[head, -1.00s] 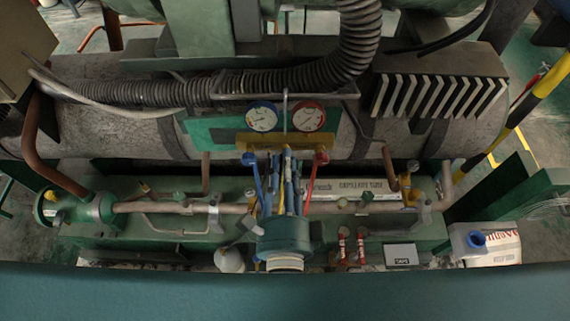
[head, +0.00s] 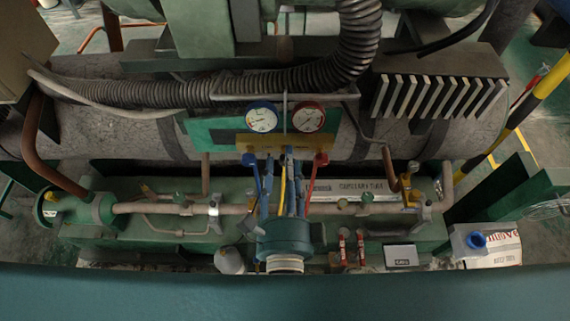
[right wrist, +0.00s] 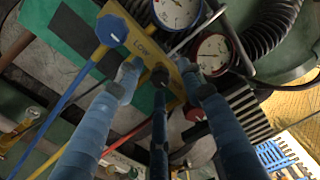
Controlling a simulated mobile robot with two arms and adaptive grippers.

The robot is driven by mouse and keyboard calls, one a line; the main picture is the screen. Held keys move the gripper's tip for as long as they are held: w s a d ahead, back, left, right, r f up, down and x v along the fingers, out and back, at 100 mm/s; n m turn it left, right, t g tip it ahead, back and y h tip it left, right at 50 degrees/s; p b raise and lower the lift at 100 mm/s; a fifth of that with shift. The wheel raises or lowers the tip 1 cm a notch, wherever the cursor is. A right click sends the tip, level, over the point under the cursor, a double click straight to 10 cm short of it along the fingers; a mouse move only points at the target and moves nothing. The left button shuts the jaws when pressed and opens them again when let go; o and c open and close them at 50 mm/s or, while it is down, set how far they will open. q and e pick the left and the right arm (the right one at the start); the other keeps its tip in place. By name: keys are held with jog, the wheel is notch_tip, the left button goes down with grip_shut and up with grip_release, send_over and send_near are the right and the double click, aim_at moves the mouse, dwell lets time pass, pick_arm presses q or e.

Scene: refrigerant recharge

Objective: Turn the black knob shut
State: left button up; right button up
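The gauge manifold (head: 287,140) is a yellow block carrying a blue-rimmed and a red-rimmed gauge. The black knob (right wrist: 160,76) shows in the right wrist view as a small dark round shape on the yellow block, partly covered by a finger. My right gripper (head: 285,158) reaches up to the block from below, its blue fingers spread. In the right wrist view the fingertips (right wrist: 158,68) stand around the knob with gaps at the sides; contact cannot be told. The blue knob (right wrist: 111,30) is left of the fingers and the red knob (right wrist: 195,113) right. My left gripper is out of view.
Blue, yellow and red hoses hang beside and between my fingers, the blue hose (right wrist: 68,92) close by. A ribbed black hose (head: 300,73) runs above the gauges. Below are a copper pipe (head: 155,208), red-handled valves (head: 343,245) and a blue-capped white jug (head: 468,241).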

jog(key=s, duration=0.7)
jog(key=shift+s, duration=0.3)
jog(key=a+f+n+g+y+b, duration=0.1)
jog(key=a+f+n+g+y, duration=0.15)
jog(key=f+n, duration=0.6)
jog(key=a+f+n+g+y, duration=0.1)
jog(key=a+f+n+y, duration=0.2)
jog(key=f, duration=1)
jog(key=s+d+f+n+g, duration=0.2)
jog(key=d+f+n, duration=0.1)
jog(key=f, duration=0.6)
jog(key=s+d+f+n+g, duration=0.2)
jog(key=d+f+n, duration=0.1)
jog(key=f, duration=0.6)
jog(key=s+d+f+n+g+h+b, duration=0.1)
jog(key=s+d+f+n+g, duration=0.1)
jog(key=s+d+f, duration=0.4)
jog(key=s+d+f+n+g+h+b, duration=0.15)
jog(key=d+f, duration=0.25)
jog(key=f, duration=0.4)
jog(key=s+d+f+n+g+h, duration=0.1)
jog(key=s+d+f+g, duration=0.2)
jog(key=s+d, duration=0.3)
jog(key=s+d+f+n+g+h, duration=0.1)
jog(key=s+d+f+g+h, duration=0.1)
jog(key=s+d+f, duration=0.3)
jog(key=shift+s+d+f+g, duration=0.45)
jog(key=shift+s+d, duration=0.5)
jog(key=shift+s, duration=0.25)
